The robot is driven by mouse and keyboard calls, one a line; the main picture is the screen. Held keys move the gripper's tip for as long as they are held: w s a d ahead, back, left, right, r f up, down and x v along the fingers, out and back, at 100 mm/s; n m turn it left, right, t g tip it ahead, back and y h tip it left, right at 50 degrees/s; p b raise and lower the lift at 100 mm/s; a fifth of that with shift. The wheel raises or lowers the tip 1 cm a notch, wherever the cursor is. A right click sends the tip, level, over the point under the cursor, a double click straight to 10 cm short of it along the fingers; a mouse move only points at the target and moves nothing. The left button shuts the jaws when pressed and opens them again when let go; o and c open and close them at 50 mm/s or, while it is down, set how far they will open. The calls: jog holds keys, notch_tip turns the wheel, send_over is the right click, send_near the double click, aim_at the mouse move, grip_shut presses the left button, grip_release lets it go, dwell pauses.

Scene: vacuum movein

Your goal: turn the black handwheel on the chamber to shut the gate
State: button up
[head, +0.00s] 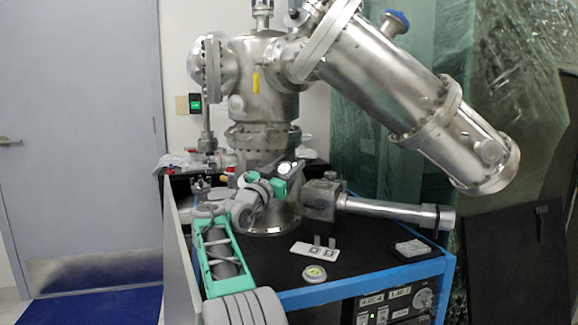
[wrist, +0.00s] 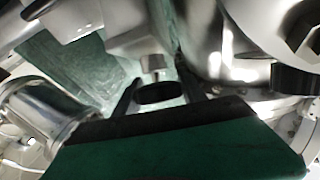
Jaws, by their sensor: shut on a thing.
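The black handwheel (wrist: 160,93) shows in the wrist view as a small dark disc on a short metal stem under a pale block. My gripper (wrist: 158,91) has one dark finger on each side of the disc and is shut on it. In the head view my gripper (head: 284,182), with its teal housing, is at the foot of the steel chamber (head: 263,90), beside the grey valve block (head: 321,200). I cannot clearly pick out the fingertips or the held wheel in the head view. The gate itself is not visible.
A steel tube (head: 390,210) runs right from the valve block. A white card (head: 314,251), a small round gauge (head: 314,274) and a grey box (head: 412,248) lie on the black, blue-edged bench (head: 370,283). A large angled cylinder (head: 395,90) hangs above right.

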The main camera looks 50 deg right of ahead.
jog(key=o, duration=1.4)
jog(key=shift+c, duration=0.2)
jog(key=shift+n+t, duration=0.3)
jog(key=shift+t, duration=0.1)
